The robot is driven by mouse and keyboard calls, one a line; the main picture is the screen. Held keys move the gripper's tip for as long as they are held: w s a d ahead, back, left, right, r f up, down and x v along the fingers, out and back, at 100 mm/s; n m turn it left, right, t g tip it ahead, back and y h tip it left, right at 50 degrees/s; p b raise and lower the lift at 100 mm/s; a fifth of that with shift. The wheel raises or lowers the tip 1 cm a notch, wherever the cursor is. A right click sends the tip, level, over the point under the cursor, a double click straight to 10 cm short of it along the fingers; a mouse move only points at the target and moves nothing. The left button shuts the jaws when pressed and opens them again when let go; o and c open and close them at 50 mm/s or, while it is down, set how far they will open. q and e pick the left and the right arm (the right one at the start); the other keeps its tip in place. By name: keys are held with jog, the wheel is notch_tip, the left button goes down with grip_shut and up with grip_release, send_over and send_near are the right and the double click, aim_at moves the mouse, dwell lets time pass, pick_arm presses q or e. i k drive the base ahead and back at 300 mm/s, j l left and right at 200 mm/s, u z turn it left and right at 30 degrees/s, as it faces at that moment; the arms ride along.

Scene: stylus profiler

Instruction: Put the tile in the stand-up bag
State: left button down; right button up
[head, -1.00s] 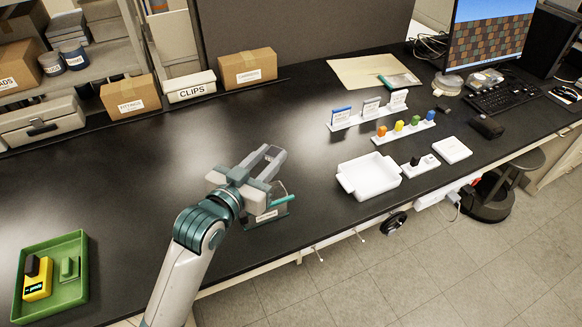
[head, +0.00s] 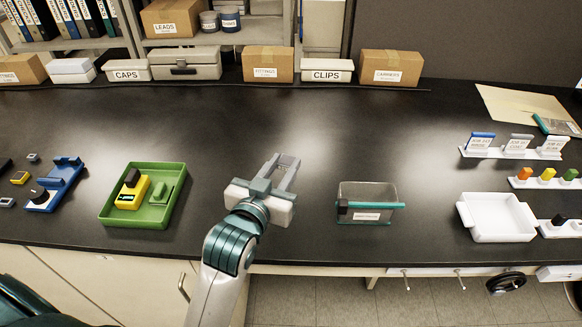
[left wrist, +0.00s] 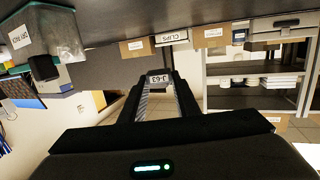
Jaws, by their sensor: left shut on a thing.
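My left gripper (head: 286,170) is above the black bench, left of the stand-up bag. In the left wrist view, my left gripper (left wrist: 158,84) is shut on a small tile (left wrist: 158,78) labelled "J-63", held at the fingertips. The tile is too small to make out clearly in the head view. The clear stand-up bag (head: 367,192) stands on the bench with a teal strip along its top, a black piece at the left end and a white label. The bag also shows at the upper left of the left wrist view (left wrist: 58,38). My right gripper is out of view.
A green tray (head: 170,218) with a yellow device (head: 131,195) lies to the left. A white tray (head: 497,220) stands right of the bag. Boxes, including the CLIPS box (head: 327,70), line the back. The bench between gripper and back boxes is clear.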

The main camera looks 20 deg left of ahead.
aim_at(359, 213)
jog(key=i+l+u, duration=0.1)
jog(key=l+u, duration=0.15)
jog(key=u, duration=0.15)
jog(key=l+u, duration=0.55)
jog(key=u, duration=0.2)
